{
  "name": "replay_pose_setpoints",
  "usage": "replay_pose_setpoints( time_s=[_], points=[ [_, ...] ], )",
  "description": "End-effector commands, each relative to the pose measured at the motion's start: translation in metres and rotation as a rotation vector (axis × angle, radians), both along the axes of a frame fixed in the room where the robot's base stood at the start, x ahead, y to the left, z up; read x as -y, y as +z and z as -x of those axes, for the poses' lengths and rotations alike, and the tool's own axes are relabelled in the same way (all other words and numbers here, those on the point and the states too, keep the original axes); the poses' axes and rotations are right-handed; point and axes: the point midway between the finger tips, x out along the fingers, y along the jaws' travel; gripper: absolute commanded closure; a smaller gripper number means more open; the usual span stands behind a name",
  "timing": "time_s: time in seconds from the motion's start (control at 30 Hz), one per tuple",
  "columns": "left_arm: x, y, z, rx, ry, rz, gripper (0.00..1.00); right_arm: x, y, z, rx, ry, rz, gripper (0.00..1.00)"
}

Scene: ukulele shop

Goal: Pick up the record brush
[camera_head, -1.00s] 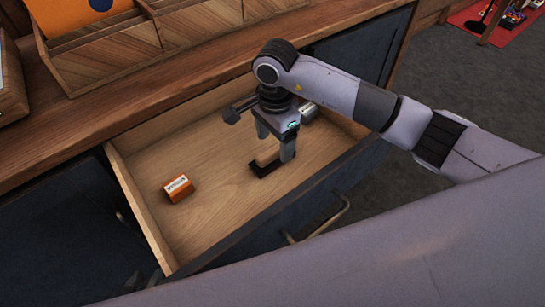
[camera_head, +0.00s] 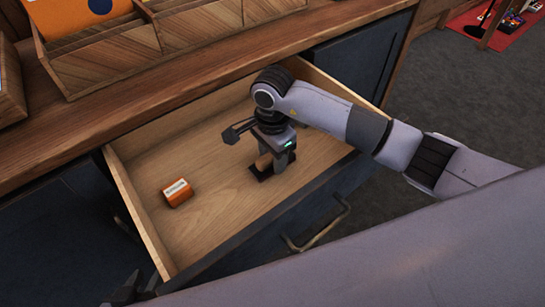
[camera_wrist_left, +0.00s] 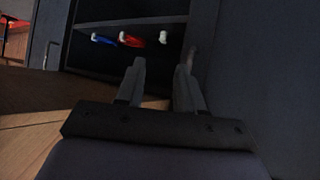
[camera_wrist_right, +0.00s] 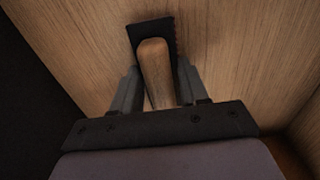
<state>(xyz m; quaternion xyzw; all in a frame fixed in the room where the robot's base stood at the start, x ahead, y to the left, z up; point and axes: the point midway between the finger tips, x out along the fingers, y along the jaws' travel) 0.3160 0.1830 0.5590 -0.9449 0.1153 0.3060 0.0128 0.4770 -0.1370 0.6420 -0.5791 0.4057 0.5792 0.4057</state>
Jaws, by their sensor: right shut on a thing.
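The record brush has a wooden handle and a dark base. It lies in the open drawer (camera_head: 215,205), its handle (camera_head: 262,161) partly hidden by my right gripper (camera_head: 270,167). In the right wrist view the handle (camera_wrist_right: 154,68) runs between the two fingers of the right gripper (camera_wrist_right: 158,85), and the dark pad (camera_wrist_right: 150,28) rests on or just over the drawer floor. The right gripper is shut on the brush. My left gripper (camera_wrist_left: 160,72) is empty, its fingers apart. Its dark tip shows at the lower left of the head view (camera_head: 126,290).
An orange box (camera_head: 177,192) lies in the drawer to the left of the brush. Wooden record bins (camera_head: 110,55) stand on the counter behind. The left wrist view shows a dark shelf with a blue item (camera_wrist_left: 103,39) and a red item (camera_wrist_left: 131,40).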

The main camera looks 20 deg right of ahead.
Motion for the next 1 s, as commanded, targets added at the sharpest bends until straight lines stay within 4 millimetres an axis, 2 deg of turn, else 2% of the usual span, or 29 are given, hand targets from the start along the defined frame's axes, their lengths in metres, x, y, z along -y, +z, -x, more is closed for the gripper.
replay_pose_setpoints(
  time_s=[0.17, 0.37, 0.8, 1.0],
  points=[
    [0.000, 0.000, 0.001, -0.002, 0.001, 0.000, 0.63, 0.000, 0.007, -0.001, 0.002, -0.001, 0.000, 0.87],
    [-0.004, 0.000, 0.004, -0.013, 0.009, -0.002, 0.63, 0.000, 0.036, -0.001, 0.006, 0.001, 0.001, 0.87],
    [-0.008, 0.009, 0.009, -0.026, 0.011, -0.009, 0.63, 0.000, 0.157, -0.001, 0.005, 0.000, 0.000, 0.87],
    [-0.009, 0.013, 0.007, -0.023, 0.009, -0.013, 0.63, 0.000, 0.189, -0.001, 0.002, -0.001, 0.000, 0.87]
  ],
)
